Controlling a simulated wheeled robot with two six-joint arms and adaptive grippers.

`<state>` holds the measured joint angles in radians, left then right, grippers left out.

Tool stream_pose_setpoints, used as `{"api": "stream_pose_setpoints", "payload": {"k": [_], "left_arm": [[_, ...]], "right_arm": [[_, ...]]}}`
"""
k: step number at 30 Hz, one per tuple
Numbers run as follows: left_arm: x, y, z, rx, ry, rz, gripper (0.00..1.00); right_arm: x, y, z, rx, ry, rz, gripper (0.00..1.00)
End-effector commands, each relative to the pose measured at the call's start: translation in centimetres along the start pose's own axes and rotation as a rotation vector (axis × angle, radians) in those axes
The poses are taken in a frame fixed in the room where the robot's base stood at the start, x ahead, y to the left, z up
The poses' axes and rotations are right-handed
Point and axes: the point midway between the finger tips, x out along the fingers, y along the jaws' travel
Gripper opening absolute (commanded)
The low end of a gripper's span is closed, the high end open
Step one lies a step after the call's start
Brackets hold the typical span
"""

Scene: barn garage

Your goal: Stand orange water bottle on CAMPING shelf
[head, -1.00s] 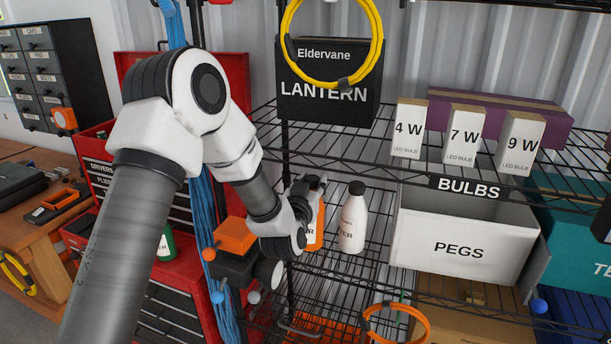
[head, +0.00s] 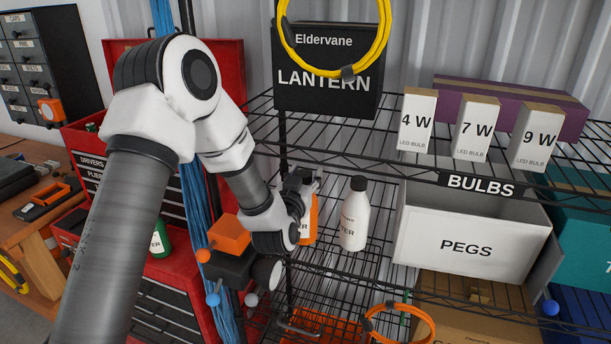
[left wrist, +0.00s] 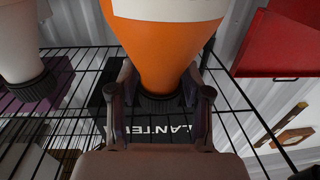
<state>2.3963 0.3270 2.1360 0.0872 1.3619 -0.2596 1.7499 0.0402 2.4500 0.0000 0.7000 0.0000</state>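The orange water bottle (head: 308,225) stands upright in my left gripper (head: 302,188), beside a white bottle (head: 354,217) on the wire rack's level below the BULBS label. In the left wrist view the orange bottle (left wrist: 168,45) appears inverted, its black cap between the fingers of the left gripper (left wrist: 160,105), which is shut around the cap and neck. I cannot tell whether its base touches the wires. No label reading CAMPING is visible. My right gripper is out of view.
A black LANTERN box (head: 325,80) and bulb boxes (head: 475,128) stand on the upper wire shelf. A white PEGS bin (head: 465,247) is right of the bottles. A dark rack post and blue cables (head: 205,240) are at the left. An orange cable coil (head: 398,325) hangs below.

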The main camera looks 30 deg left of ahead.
Motion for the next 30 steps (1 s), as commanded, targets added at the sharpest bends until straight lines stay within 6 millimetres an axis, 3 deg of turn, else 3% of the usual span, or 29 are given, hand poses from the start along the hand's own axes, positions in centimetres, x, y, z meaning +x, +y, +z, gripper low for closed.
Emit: {"api": "stream_pose_setpoints", "payload": {"k": [12,17,24,26,30], "left_arm": [[-0.6,0.0,0.1,0.000,0.000,0.001,0.62],[-3.5,0.1,0.4,-0.002,-0.001,0.002,0.62],[-9.3,0.1,0.4,0.000,-0.001,0.002,0.62],[-9.3,0.0,-1.0,0.005,-0.006,-0.002,0.62],[-10.1,0.0,-1.0,0.006,-0.007,-0.005,0.62]], "right_arm": [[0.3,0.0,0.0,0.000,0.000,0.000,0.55],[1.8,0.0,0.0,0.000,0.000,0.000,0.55],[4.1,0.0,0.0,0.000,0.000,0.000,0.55],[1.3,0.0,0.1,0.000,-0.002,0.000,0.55],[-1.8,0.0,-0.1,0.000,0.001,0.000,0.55]]}}
